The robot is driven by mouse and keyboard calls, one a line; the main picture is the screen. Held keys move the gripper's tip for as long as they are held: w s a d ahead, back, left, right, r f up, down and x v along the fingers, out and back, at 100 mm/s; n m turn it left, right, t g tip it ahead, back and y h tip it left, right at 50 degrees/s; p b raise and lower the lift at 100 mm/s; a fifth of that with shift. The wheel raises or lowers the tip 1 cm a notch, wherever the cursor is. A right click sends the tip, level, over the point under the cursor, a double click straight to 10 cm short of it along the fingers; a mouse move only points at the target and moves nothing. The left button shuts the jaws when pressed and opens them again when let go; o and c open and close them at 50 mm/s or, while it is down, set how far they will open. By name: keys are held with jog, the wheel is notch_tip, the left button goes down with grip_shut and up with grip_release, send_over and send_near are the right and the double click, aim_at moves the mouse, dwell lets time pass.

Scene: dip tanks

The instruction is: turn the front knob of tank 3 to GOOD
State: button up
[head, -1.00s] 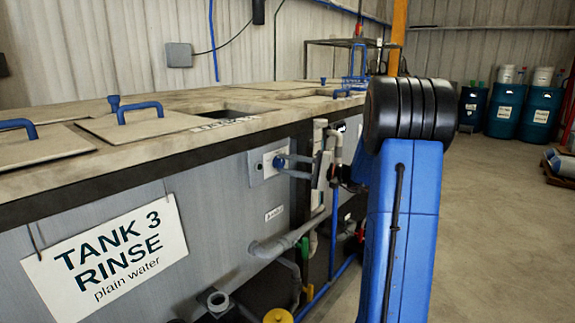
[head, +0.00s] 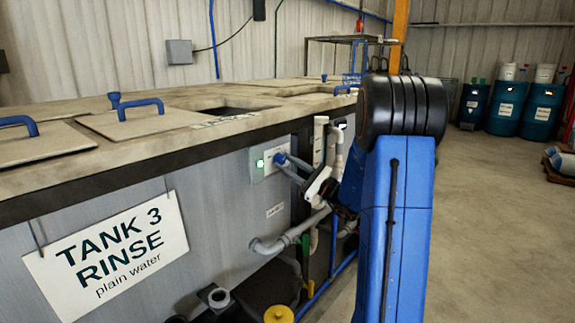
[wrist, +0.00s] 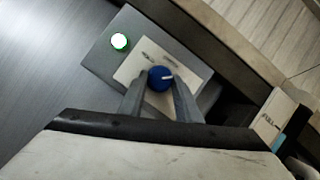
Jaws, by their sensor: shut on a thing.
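The blue front knob (wrist: 159,74) sits on a pale plate (wrist: 133,70) on a grey control box (wrist: 98,60). In the wrist view its white pointer mark aims to the picture's right; the small lettering around it is too blurred to read. My gripper (wrist: 160,86) is shut on the knob, one grey finger on each side. A lamp (wrist: 119,42) on the box glows green. In the head view the box (head: 258,174) is on the tank's front, right of the TANK 3 RINSE sign (head: 105,255), and my gripper (head: 284,162) reaches it from the right.
Grey pipes (head: 268,246) and a yellow-topped item (head: 279,314) are below the box. The tank's rim (head: 160,150) overhangs the front. Lids with blue handles (head: 140,108) lie on top.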

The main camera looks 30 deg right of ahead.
jog(key=shift+a+m+t+h, duration=0.1)
jog(key=shift+m+t+h, duration=0.75)
jog(key=shift+m, duration=1.05)
jog(key=shift+f+m+h, duration=0.1)
jog(key=shift+m+h, duration=0.2)
jog(key=shift+h, duration=0.05)
jog(key=o, duration=1.1)
jog(key=shift+c, duration=0.2)
jog(key=v, duration=1.7)
jog(key=shift+s, duration=0.15)
